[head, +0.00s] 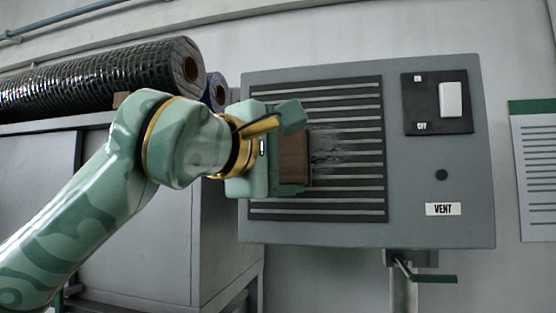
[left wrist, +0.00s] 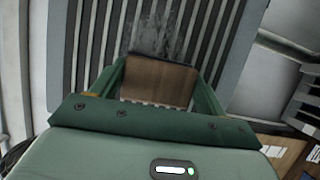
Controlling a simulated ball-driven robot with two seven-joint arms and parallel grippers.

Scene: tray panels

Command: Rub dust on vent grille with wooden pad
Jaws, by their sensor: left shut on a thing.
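The vent grille (head: 350,204) is a dark panel with light horizontal slats on a grey box (head: 440,210); it also fills the upper left wrist view (left wrist: 205,45). A grey smudge of dust (head: 325,146) lies on its middle, and it shows beyond the pad in the left wrist view (left wrist: 155,35). My left gripper (head: 292,155) is shut on the brown wooden pad (head: 294,158), which shows between its green fingers in the left wrist view (left wrist: 158,82). The pad is at the grille, just left of the visible dust. I cannot tell whether it touches. My right gripper is not in view.
A switch plate (head: 437,120) with a white rocker and a VENT label (head: 443,209) are on the box's right side. A green-handled lever (head: 430,277) is below. A dark mesh roll (head: 100,78) lies on the grey cabinet (head: 150,220) at left.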

